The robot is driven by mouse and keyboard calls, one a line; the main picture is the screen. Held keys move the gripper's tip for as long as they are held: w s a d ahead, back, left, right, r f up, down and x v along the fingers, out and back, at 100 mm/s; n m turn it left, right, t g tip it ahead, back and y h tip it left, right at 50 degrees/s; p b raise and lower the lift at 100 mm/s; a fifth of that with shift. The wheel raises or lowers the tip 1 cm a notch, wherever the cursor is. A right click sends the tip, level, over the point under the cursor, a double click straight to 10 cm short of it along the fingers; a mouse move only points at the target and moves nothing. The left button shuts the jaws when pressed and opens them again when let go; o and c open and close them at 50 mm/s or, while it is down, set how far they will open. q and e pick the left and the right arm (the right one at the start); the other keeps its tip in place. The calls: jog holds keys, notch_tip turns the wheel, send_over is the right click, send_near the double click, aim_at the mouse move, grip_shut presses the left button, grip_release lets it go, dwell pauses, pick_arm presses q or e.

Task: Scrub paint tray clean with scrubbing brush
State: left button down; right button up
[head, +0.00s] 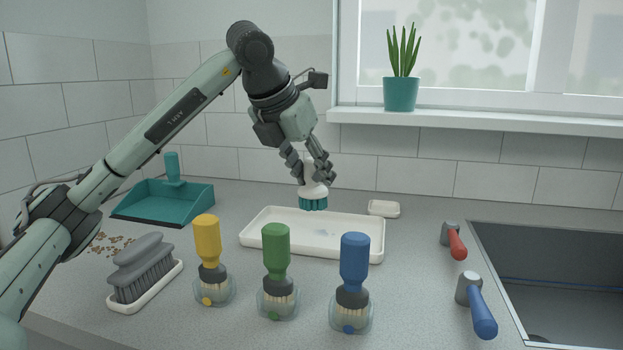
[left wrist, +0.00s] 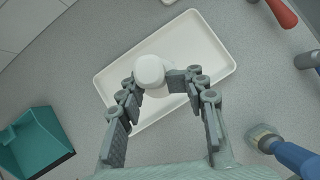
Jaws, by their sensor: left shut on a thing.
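The scrubbing brush (head: 314,193) has a white knob and teal bristles. My left gripper (head: 312,174) is shut on its knob and holds it upright, bristles down, over the far part of the paint tray (head: 262,227). The tray is white, shallow and rectangular, with a faint bluish smudge on its floor. I cannot tell for sure whether the bristles touch it; they look above it. In the left wrist view the white knob (left wrist: 149,71) sits between the fingers and hides the bristles; the tray (left wrist: 207,50) lies below. My right gripper is not in view.
Yellow (head: 207,240), green (head: 276,248) and blue (head: 354,262) handled brushes stand in front of the tray. A grey brush (head: 142,265) and teal dustpan (head: 160,203) are left. A small white dish (head: 384,208), red-handled (head: 456,243) and blue-handled (head: 480,312) tools and a sink (head: 560,265) are right.

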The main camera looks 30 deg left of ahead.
aim_at(308, 203)
pick_arm(q)
jog(key=shift+r, duration=0.6)
jog(key=shift+f, duration=0.15)
jog(key=shift+f+b, duration=2.2)
jog(key=shift+f, duration=0.7)
jog(key=shift+f+b, duration=0.7)
jog(key=shift+f, duration=0.15)
